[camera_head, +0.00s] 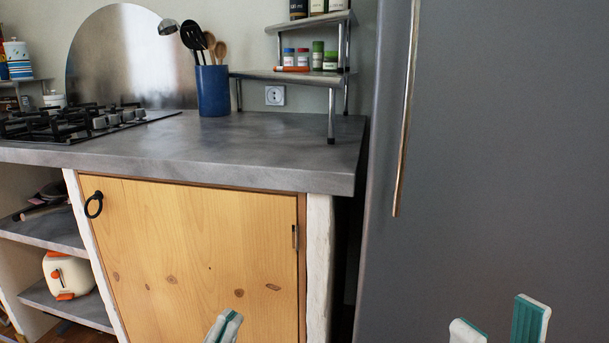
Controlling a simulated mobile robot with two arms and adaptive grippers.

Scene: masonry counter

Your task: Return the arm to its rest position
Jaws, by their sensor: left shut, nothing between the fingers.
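My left gripper (226,323) shows at the bottom edge, left of the middle, in front of the wooden cabinet door. Its fingers, white with teal pads, are together with nothing between them. My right gripper (498,325) shows at the bottom right in front of the grey fridge. Its two fingers, white with teal pads, stand apart and nothing shows between them. Only the fingertips of both grippers are in view. The arms are below the picture.
A wooden cabinet door (190,250) with a black ring handle is closed under the grey counter (220,150). The fridge (500,150) fills the right side. A gas hob (70,122), a blue utensil pot (213,92) and a small shelf (285,75) stand on the counter.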

